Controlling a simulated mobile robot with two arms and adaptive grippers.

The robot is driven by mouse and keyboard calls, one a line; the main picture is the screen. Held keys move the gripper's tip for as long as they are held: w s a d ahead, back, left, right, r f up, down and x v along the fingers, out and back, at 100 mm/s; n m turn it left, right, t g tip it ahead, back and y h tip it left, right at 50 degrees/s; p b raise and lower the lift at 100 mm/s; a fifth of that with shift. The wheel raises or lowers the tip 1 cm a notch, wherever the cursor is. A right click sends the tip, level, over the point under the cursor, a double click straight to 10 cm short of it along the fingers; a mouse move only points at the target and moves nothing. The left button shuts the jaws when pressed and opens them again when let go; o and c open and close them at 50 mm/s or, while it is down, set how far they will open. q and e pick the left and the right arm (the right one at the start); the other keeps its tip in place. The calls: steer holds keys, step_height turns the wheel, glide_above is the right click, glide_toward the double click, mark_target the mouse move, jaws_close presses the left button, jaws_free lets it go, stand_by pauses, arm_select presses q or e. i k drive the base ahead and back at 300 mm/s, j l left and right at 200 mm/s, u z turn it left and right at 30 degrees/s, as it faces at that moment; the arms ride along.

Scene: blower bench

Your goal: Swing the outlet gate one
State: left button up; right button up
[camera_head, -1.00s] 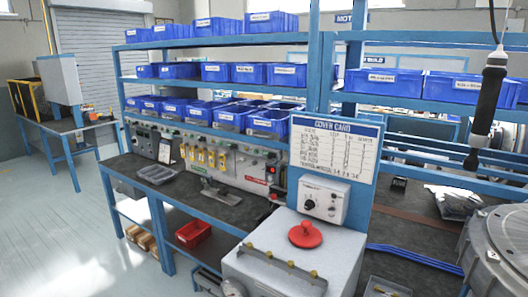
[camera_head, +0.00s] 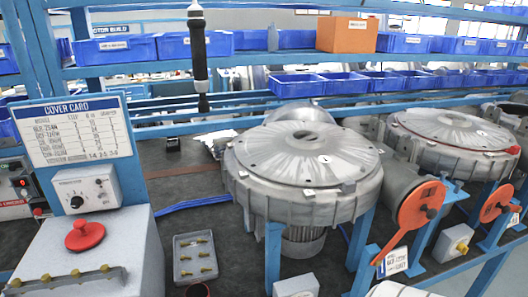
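An orange round gate plate (camera_head: 420,205) with a dark knob covers the outlet of the nearer grey blower (camera_head: 304,170). A white tag (camera_head: 390,255) with small lettering I cannot read clearly sits just below it. A second, similar orange gate plate (camera_head: 496,203) is on the outlet of the farther blower (camera_head: 455,140) at the right. Which gate is number one is not readable here. Neither of my grippers shows in the head view.
At the left stand a grey cabinet with a red knob (camera_head: 85,235), a control box (camera_head: 88,190) and a cover card (camera_head: 75,130). A metal tray (camera_head: 195,258) holds several brass pieces. A black tool (camera_head: 198,50) hangs above the bench. Blue bins and an orange box (camera_head: 346,35) line the shelf.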

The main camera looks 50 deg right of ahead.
mark_target(424, 206)
steer(key=z, duration=0.45)
steer(key=l+z, duration=0.15)
steer(key=z, duration=1.15)
steer(key=i+l+z, duration=0.1)
steer(key=z, duration=0.75)
